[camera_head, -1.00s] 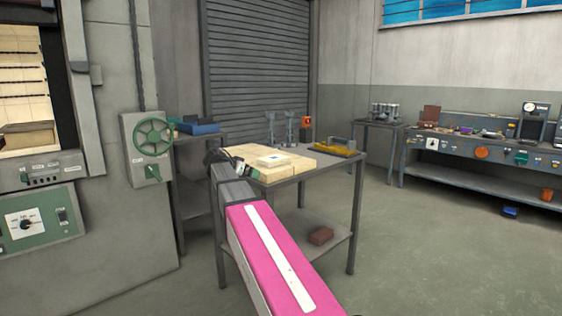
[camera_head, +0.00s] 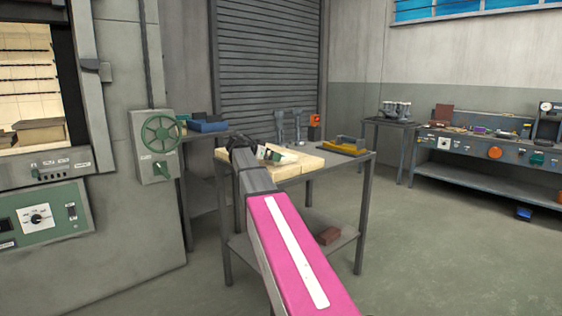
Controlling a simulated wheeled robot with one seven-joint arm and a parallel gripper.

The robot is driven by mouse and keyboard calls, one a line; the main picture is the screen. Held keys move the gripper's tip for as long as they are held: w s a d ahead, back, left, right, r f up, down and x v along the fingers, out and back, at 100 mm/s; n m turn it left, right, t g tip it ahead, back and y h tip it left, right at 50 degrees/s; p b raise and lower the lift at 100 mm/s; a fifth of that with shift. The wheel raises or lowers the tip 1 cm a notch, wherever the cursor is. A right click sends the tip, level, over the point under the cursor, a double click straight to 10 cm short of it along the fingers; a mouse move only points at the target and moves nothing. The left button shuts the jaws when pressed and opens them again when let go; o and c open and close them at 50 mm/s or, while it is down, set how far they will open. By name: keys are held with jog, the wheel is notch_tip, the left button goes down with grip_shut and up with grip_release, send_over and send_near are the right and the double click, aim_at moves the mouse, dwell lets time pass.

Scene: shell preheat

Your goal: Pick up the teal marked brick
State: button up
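A pale, flat brick (camera_head: 288,157) lies on the cream slabs on top of the metal table. Its near left part is hidden by my gripper, and no teal mark can be made out on it now. My gripper (camera_head: 268,154) is at the end of my pink and grey arm, over the left part of the slabs and right beside the brick in the picture. Its tip looks white and dark green. It is too small to tell whether its fingers are apart or touch the brick.
The metal table (camera_head: 367,185) carries cream slabs (camera_head: 312,163), a yellow tray (camera_head: 345,149) and grey stands (camera_head: 297,125). The kiln (camera_head: 115,215) with a green wheel (camera_head: 161,134) stands left.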

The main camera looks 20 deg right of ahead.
jog(key=x, duration=0.4)
jog(key=shift+w, duration=0.15)
jog(key=c, duration=0.8)
